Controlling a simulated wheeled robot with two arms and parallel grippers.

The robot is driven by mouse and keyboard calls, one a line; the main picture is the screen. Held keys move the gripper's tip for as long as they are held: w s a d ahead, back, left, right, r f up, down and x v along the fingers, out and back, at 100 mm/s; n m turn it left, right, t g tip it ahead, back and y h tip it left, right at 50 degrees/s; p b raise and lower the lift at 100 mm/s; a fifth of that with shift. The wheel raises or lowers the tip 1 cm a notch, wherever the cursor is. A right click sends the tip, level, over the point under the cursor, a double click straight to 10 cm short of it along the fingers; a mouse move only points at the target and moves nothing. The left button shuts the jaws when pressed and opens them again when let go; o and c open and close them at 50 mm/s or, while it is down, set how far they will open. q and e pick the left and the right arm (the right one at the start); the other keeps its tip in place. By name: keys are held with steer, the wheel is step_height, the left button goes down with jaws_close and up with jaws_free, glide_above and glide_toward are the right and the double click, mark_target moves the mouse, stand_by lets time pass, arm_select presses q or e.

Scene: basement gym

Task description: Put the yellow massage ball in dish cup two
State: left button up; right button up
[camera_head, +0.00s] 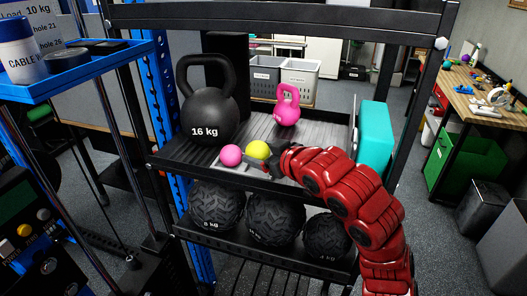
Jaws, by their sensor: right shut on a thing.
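The yellow massage ball (257,149) is at the front of the upper rack shelf, just right of a pink ball (231,155). My right gripper (264,161) reaches in from the right and is shut on the yellow ball. A low grey dish (229,168) lies under and around the two balls, and the pink ball appears to sit in its left part. The dish's cups are mostly hidden by the balls and my gripper; I cannot tell whether the yellow ball touches the dish. My left gripper is out of view.
A black 16 kg kettlebell (208,112) stands behind left, a pink kettlebell (287,105) behind right. A teal block (375,138) stands at the shelf's right end. Textured balls (277,219) fill the lower shelf. A rack upright (411,95) stands right. The shelf's middle is clear.

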mark_target(263, 158)
steer(key=shift+w+d, duration=0.1)
steer(key=shift+w, duration=0.8)
step_height(263, 158, down, 3)
steer(key=p, duration=0.2)
steer(key=shift+r+p, duration=0.1)
steer(key=shift+p, duration=0.3)
steer(key=shift+f, duration=0.6)
steer(key=o, duration=1.6)
steer(key=shift+d, duration=0.1)
steer(key=shift+c, duration=0.2)
